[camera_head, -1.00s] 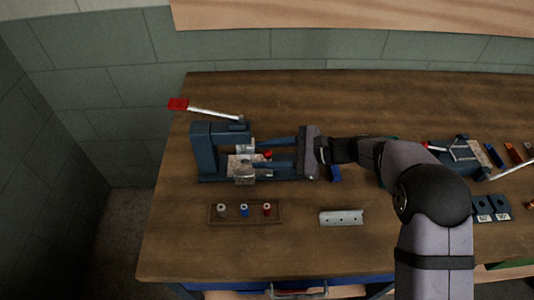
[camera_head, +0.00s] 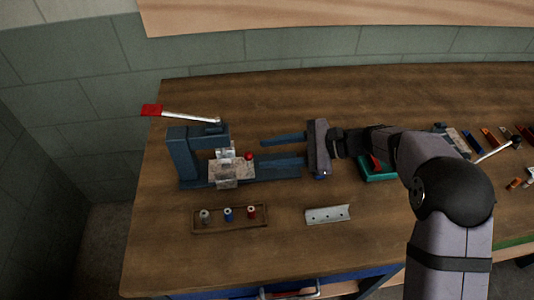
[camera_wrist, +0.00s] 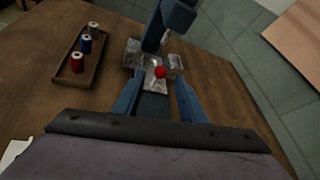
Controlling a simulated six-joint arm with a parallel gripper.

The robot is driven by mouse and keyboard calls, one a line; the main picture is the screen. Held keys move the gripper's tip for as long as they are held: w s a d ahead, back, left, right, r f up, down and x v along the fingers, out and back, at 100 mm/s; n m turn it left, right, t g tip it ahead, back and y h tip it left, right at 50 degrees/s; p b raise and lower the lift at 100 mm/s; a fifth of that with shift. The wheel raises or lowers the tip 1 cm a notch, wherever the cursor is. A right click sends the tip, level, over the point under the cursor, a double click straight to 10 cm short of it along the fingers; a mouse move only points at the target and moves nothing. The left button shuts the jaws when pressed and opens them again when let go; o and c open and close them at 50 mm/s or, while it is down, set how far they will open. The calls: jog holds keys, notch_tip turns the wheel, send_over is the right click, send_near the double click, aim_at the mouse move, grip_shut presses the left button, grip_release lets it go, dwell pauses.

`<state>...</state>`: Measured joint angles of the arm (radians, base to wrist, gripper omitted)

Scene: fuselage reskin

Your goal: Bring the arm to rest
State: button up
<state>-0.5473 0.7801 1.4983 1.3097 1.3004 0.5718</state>
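The fingertips are just right of a red knob (camera_head: 248,155) on the press's grey metal fixture (camera_head: 224,172). In the wrist view the fingers (camera_wrist: 157,95) are spread, with the fixture (camera_wrist: 135,55) and red knob (camera_wrist: 160,72) beyond them. Whether the lower finger touches the press base is unclear.
A wooden tray (camera_head: 231,228) with three spools lies in front of the press. A pale angled metal strip (camera_head: 327,214) lies right of it. A green bin (camera_head: 377,172) stands behind my arm. The press lever has a red handle (camera_head: 152,110). Tools and small parts lie at the right.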

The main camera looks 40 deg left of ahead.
dwell(0.3)
